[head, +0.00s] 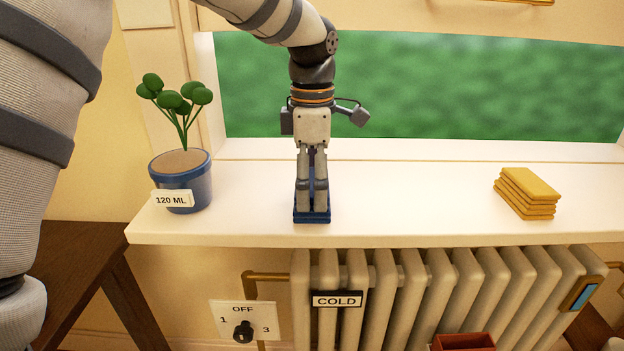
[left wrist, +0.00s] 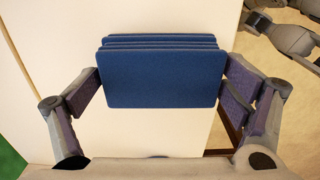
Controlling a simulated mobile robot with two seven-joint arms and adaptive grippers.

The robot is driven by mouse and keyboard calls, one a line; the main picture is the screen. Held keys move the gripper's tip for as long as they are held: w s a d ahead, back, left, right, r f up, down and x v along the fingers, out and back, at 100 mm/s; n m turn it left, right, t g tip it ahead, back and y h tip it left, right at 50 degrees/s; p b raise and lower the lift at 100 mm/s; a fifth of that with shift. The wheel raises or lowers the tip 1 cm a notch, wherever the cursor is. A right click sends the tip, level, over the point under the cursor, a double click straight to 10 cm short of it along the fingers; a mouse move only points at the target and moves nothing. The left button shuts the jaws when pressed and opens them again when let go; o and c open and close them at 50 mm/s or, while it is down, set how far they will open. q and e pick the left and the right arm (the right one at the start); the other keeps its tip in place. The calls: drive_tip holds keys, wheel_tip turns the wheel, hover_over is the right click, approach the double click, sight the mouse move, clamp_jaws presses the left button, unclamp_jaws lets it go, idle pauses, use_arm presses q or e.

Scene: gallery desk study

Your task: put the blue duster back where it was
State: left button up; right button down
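The blue duster (head: 312,217) is a folded stack of blue cloth at the left-middle of the white windowsill, near its front edge. My left gripper (head: 312,188) points down from above with its fingers shut on it. In the left wrist view the duster (left wrist: 160,80) fills the space between the two finger pads, which touch its left and right edges. Its underside is hidden, so I cannot tell whether it rests on the sill or hangs just above it. Grey parts at the top right of the left wrist view look like my right gripper (left wrist: 285,35); its finger state is unclear.
A potted plant (head: 182,185) with a "120 ML" tag stands left on the windowsill (head: 420,200). A folded yellow cloth stack (head: 526,194) lies right. The sill between is clear. Below are a radiator (head: 430,300) with a COLD sign, a dial plate (head: 245,322) and a red box (head: 463,343).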

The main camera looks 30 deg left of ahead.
sight(312, 181)
idle(0.3)
use_arm(q)
wheel_tip(312, 181, up, 12)
drive_tip(key=shift+r, duration=0.15)
idle(0.4)
